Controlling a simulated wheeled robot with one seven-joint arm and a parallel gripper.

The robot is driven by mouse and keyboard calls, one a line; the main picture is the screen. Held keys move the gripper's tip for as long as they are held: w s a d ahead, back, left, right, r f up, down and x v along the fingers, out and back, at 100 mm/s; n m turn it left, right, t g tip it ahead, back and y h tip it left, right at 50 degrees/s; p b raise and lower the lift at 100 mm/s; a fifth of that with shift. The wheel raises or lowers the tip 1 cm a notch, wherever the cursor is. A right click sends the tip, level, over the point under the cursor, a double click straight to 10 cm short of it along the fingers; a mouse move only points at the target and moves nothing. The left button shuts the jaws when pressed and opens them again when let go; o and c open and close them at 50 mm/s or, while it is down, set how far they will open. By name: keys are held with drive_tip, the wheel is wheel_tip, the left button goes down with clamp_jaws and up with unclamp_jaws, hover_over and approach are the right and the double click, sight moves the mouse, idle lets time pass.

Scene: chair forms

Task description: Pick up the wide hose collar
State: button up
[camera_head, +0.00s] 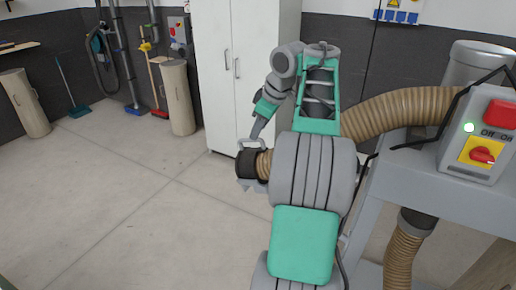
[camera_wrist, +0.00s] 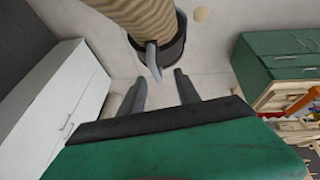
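A black collar (camera_head: 246,164) sits on the free end of a ribbed tan hose (camera_head: 398,110), partly hidden behind my arm in the head view. It has a pale grey loop handle on top. In the wrist view the collar (camera_wrist: 174,42) and its grey handle (camera_wrist: 153,61) are just beyond my gripper (camera_wrist: 159,76). The two fingers are apart, with the handle's lower end appearing between their tips. I cannot tell whether they touch it. In the head view my gripper (camera_head: 258,132) points down just above the handle.
A grey machine frame (camera_head: 405,165) with a switch box (camera_head: 482,135) stands right. Another tan hose (camera_head: 402,258) with a black collar (camera_head: 418,222) hangs below it. A white cabinet (camera_head: 219,75) stands behind. A green drawer cabinet (camera_wrist: 262,68) shows at right.

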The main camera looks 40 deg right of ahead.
drive_tip(key=d, duration=0.2)
drive_tip(key=b, duration=0.3)
hover_over(257, 160)
drive_tip(key=w+d, duration=0.2)
drive_tip(key=w, duration=0.1)
drive_tip(key=f, duration=0.6)
drive_tip(key=shift+s+f, duration=0.2)
drive_tip(key=shift+f, duration=0.1)
drive_tip(key=shift+s, duration=0.1)
drive_tip(key=shift+c, duration=0.3)
clamp_jaws()
drive_tip(key=shift+r, duration=0.15)
